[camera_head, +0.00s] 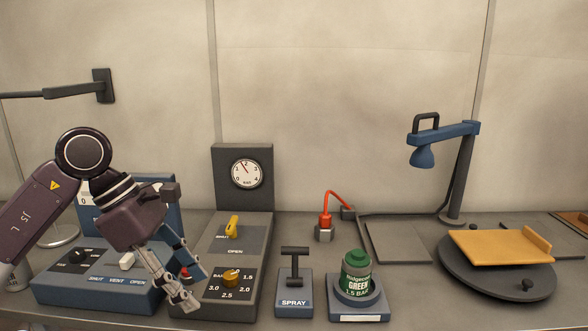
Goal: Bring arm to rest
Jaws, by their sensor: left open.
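My left arm comes in from the left, and its gripper (180,300) hangs down, open. Its fingers are in front of the gap between the blue control box (95,293) and the grey gauge panel (222,300). Whether the fingertips touch the grey panel's left edge, I cannot tell. The arm hides part of the blue box and its upright back plate. My right gripper is not in view.
The grey panel has a yellow lever (232,227), an orange-brown knob (232,278) and a gauge (246,173).

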